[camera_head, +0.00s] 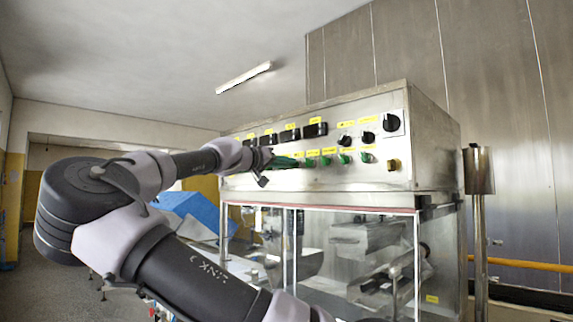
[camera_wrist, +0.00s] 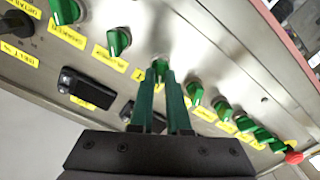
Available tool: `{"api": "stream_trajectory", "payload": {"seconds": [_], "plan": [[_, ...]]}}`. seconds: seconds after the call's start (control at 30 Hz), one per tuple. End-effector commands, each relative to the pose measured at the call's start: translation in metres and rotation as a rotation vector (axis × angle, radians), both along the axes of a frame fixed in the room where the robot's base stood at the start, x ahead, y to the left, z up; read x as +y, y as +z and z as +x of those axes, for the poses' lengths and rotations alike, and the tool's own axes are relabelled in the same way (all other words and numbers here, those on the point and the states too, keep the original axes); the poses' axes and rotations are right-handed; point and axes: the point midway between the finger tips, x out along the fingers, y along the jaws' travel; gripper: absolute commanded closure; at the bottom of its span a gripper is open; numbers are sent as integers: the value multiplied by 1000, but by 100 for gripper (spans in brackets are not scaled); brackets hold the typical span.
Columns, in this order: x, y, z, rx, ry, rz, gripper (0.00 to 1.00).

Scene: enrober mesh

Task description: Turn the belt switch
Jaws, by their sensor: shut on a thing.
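The steel control panel (camera_head: 345,180) carries a row of green switch knobs, with black knobs and dark displays above them. In the wrist view, my gripper (camera_wrist: 160,72) has two green fingers closed around a small green switch knob (camera_wrist: 161,66), whose tip shows between them. The yellow label (camera_wrist: 143,73) beside this knob is partly hidden and too small to read. In the head view, my gripper (camera_head: 284,163) reaches the left part of the green row, and the held knob is hidden there.
Neighbouring green knobs (camera_wrist: 119,41) (camera_wrist: 195,94) stand close on both sides of my fingers. A dark display (camera_wrist: 86,88) lies near the left finger. Below the panel is a clear-walled enclosure (camera_head: 355,235). A steel post (camera_head: 478,220) stands at the right.

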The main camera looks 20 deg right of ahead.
Motion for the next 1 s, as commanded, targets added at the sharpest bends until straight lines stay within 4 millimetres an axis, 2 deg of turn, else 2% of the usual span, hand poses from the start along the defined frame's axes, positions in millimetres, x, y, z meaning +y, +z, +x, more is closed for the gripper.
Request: {"api": "stream_trajectory", "payload": {"seconds": [0.57, 0.6, 0.63, 0.67, 1.0], "plan": [[1, 0, 1, 31, 2, -12, 100], [1, 0, 1, 31, 2, -12, 74], [1, 0, 1, 31, 2, -12, 62], [1, 0, 1, 31, 2, -12, 55], [2, 0, 0, 30, 1, -11, 55]]}}
